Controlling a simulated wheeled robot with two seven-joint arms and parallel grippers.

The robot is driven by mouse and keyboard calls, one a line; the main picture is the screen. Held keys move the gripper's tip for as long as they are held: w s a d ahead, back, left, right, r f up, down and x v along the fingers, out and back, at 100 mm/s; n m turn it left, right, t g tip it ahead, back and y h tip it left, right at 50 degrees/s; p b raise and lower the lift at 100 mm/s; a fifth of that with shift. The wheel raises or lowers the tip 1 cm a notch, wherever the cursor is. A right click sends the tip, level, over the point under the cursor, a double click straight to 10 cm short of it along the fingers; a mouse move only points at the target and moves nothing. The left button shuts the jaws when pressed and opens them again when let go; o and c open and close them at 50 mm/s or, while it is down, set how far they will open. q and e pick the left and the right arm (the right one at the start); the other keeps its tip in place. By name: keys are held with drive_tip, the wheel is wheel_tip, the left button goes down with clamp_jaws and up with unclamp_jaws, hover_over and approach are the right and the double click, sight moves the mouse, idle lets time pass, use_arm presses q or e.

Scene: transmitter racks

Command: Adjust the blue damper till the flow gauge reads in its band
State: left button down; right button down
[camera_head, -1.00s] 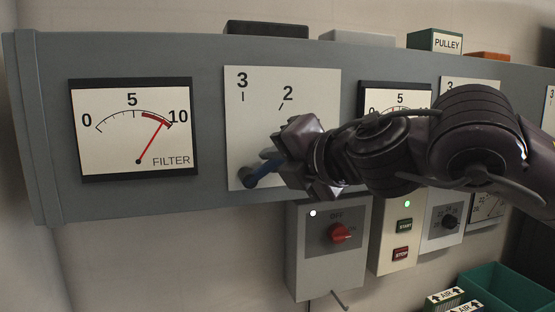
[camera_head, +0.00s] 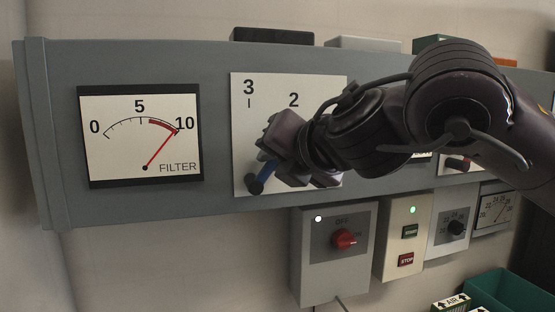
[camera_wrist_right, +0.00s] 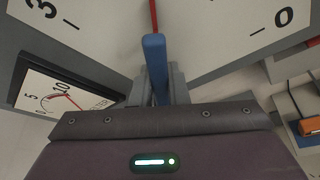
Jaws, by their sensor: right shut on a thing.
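The blue damper is a blue lever (camera_head: 266,171) on a white plate (camera_head: 248,130) marked 3 and 2. The lever slants up and right from its dark pivot. It also shows in the wrist view as a blue bar (camera_wrist_right: 155,60). My right gripper (camera_head: 272,150) is shut on it; the wrist view shows the bar between its fingers (camera_wrist_right: 154,88). A gauge labelled FILTER (camera_head: 140,150) has its red needle near 10, by the end of its red band. A second gauge (camera_head: 421,155) is almost all hidden behind my right arm, so its reading cannot be told. My left gripper is not in view.
Below the panel are a box with a red knob (camera_head: 344,239) and a box with green START and red STOP buttons (camera_head: 406,260). Green bins (camera_head: 505,290) stand at lower right. Boxes sit on the panel top (camera_head: 272,36).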

drive_tip(key=c, duration=1.4)
unclamp_jaws()
drive_tip(key=b+v, duration=0.3)
drive_tip(key=v, duration=0.4)
drive_tip(key=shift+s+d+b, duration=0.2)
drive_tip(key=shift+s+b, duration=0.15)
drive_tip(key=shift+b, duration=0.05)
